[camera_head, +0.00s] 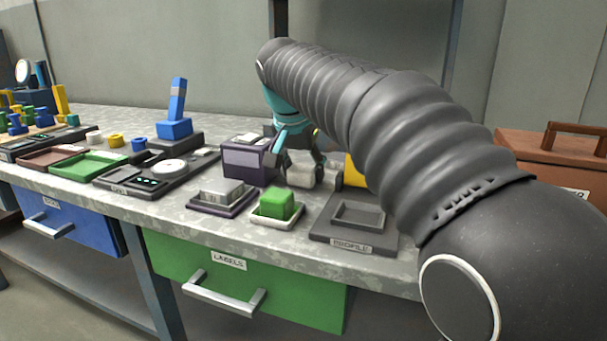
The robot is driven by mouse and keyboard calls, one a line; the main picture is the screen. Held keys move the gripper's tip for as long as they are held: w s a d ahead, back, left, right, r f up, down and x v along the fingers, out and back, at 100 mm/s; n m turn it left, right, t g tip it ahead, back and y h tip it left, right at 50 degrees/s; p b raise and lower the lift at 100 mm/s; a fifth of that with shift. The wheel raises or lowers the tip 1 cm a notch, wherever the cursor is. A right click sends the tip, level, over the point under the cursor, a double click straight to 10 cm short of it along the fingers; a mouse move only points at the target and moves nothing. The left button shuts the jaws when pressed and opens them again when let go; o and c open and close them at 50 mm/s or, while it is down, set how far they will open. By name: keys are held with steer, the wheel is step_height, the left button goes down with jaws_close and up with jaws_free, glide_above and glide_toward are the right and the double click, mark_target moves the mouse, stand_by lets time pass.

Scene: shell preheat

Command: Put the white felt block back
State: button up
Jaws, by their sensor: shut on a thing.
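My gripper (302,160) reaches down at the back middle of the bench and is shut on a white block (301,177). This looks like the white felt block, low near the bench top; I cannot tell whether it touches the bench. The fingers hide part of it. A dark square holder (322,234) with an empty recess and a label sits at the front right of the gripper.
A green block (277,203) sits in a pale tray, left of the holder. A purple box (243,163) stands left of my gripper, a yellow block (352,173) right. A brown case (555,160) stands far right.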

steer(key=shift+f, duration=0.15)
steer(key=shift+f, duration=0.15)
steer(key=o, duration=1.1)
steer(key=p+v, duration=0.2)
steer(key=v, duration=1)
steer(key=shift+p, duration=0.3)
